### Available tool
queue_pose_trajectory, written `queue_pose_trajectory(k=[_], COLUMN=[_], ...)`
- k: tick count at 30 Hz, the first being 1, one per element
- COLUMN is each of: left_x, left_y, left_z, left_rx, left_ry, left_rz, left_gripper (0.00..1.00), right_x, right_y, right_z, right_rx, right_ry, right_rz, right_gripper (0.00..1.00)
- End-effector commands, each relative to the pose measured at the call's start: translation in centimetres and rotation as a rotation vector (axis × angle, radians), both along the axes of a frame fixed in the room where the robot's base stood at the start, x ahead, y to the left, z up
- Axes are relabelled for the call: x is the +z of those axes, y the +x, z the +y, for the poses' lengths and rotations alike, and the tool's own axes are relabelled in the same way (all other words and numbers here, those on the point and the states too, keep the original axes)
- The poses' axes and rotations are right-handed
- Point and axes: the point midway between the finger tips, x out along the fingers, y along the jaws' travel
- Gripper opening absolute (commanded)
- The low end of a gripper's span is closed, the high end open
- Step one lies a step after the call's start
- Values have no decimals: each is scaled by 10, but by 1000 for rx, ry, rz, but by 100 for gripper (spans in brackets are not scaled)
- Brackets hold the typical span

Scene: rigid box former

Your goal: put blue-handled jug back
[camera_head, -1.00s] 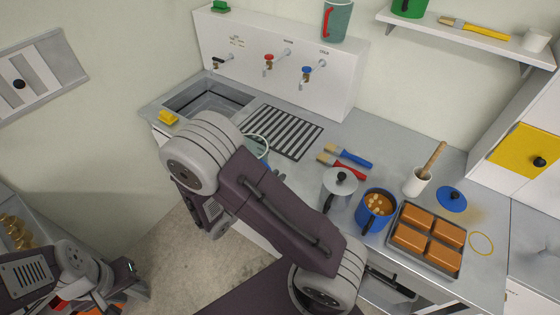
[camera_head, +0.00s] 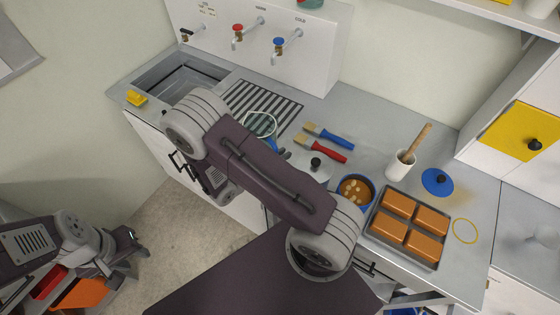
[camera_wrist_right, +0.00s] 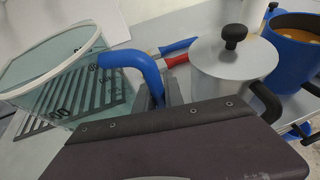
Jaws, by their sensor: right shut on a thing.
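The clear jug with the blue handle shows in the right wrist view (camera_wrist_right: 60,75), its white rim upright and the striped drain grid visible through it. In the head view, its rim (camera_head: 260,124) shows beyond my right arm, over the near edge of the drain grid (camera_head: 268,98). I cannot tell whether its base touches the counter. My right gripper (camera_wrist_right: 160,92) is shut on the blue handle (camera_wrist_right: 140,66); in the head view my arm mostly hides it. My left gripper (camera_head: 132,244) is low at the left, away from the counter; its jaws are too small to read.
The sink (camera_head: 178,78) is left of the grid. Blue (camera_head: 330,138) and red (camera_head: 322,150) brushes, a lidded grey pot (camera_wrist_right: 232,65), a blue soup pot (camera_head: 354,190) and a loaf tray (camera_head: 408,228) crowd the right. Taps (camera_head: 238,30) project from the back panel.

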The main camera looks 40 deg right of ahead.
Motion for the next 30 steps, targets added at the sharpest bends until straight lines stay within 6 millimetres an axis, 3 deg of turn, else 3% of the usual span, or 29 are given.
queue_pose_trajectory(k=[7, 18, 19, 21, 30], left_x=[0, -5, -3, -3, -1], left_y=[0, 0, 0, 0, 0], left_z=[0, 0, 0, 0, 0], left_rx=[0, 0, 0, 0, 0], left_ry=[0, 0, 0, 0, 0], left_rz=[0, 0, 0, 0, 0], left_gripper=[36, 36, 36, 36, 36], right_x=[-38, -45, -43, -43, -41], right_y=[-1, -1, -1, -1, -1], right_z=[0, 0, 0, 0, 0], right_rx=[1, 0, 1, 1, 1], right_ry=[-1, 0, 0, 1, 0], right_rz=[3, 1, 2, 2, 2], right_gripper=[0, 0, 21, 35, 35])
